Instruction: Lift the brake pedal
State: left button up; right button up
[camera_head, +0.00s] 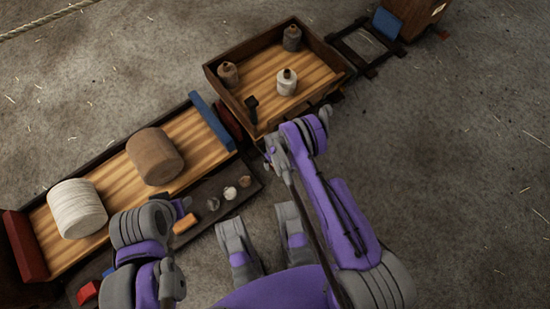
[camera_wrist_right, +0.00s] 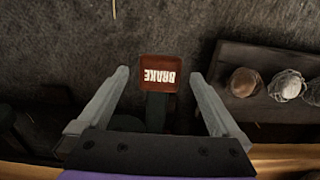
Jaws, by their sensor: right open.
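The brake pedal (camera_wrist_right: 158,66) is a small square reddish-brown plate with white letters reading BRAKE, upside down in the right wrist view. It sits on a dark stem above the floor. My right gripper (camera_wrist_right: 160,76) is open, with one finger on each side of the pedal and a visible gap at both sides. In the head view my right gripper (camera_head: 270,152) is beside the near edge of the wooden tray, and I cannot make out the pedal there. My left gripper (camera_head: 181,206) is low at the left, by the dark shelf; its fingers are not clear.
A long wooden bench (camera_head: 100,185) holds a white spool (camera_head: 77,208) and a brown spool (camera_head: 155,157). A dark shelf (camera_head: 256,184) with several small items runs along its near side. A wooden tray (camera_head: 325,84) holds bottles. The floor at right (camera_head: 460,190) is clear.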

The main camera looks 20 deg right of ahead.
jog(key=shift+f, duration=0.55)
grip_shut()
